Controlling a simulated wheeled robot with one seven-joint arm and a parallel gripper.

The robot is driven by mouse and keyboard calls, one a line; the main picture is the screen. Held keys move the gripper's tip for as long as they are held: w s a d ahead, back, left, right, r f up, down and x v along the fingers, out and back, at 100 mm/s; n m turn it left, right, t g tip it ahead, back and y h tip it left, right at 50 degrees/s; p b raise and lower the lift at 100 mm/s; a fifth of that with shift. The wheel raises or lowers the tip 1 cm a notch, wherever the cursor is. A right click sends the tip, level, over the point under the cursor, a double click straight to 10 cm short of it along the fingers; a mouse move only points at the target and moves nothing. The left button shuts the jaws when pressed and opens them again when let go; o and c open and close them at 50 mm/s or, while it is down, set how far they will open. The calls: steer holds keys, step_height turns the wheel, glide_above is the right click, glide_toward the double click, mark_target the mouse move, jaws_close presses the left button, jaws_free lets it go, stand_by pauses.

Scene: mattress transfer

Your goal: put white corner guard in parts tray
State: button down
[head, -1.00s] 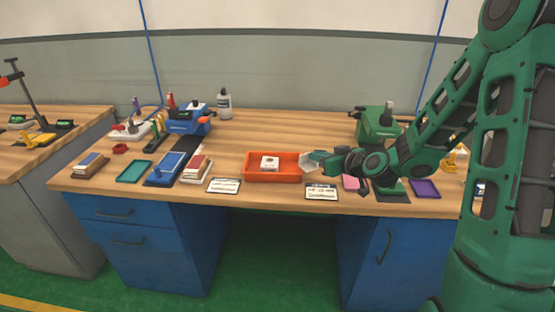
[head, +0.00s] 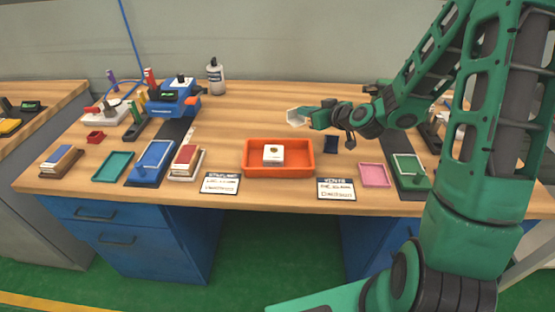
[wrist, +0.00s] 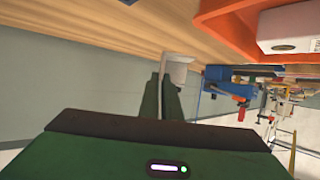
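A white corner guard (head: 296,116) is at the tip of my gripper (head: 307,117) in the head view. The fingers look shut on it; it also shows at the ends of the green fingers in the wrist view (wrist: 178,70). It appears behind the right part of an orange tray (head: 309,146), apparently above the table and clear of the tray. The orange tray, which looks like the parts tray, holds a white box (head: 273,157) in its middle. The tray's wall shows at the upper right of the wrist view (wrist: 222,38). My wrist hides part of the fingers.
Label cards (head: 220,183) and (head: 336,188) lie in front of the tray. Table behind the tray is largely clear.

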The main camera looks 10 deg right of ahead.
steer(key=shift+d, duration=0.25)
steer(key=s+a+r+n+g+y, duration=0.2)
steer(key=s+a+n+g+y, duration=0.25)
steer(key=a, duration=0.35)
steer(key=s+a+r+n+g+y, duration=0.35)
steer(key=a+n, duration=0.25)
steer(key=a, duration=0.3)
steer(key=shift+g+y, duration=0.3)
steer(key=shift+y, duration=0.1)
steer(key=d+f, duration=0.2)
steer(key=d, duration=0.2)
steer(key=d+f, duration=0.3)
steer(key=s+d+f, duration=0.1)
steer(key=d+f, duration=0.1)
steer(key=d, duration=0.2)
steer(key=shift+s+d+f, duration=0.1)
steer(key=shift+d+f, duration=0.1)
steer(key=shift+d, duration=0.1)
glide_above(299, 158)
steer(key=shift+f, duration=2.05)
steer(key=c, duration=2)
jaws_free()
steer(key=v, duration=1.2)
steer(key=shift+r, duration=0.1)
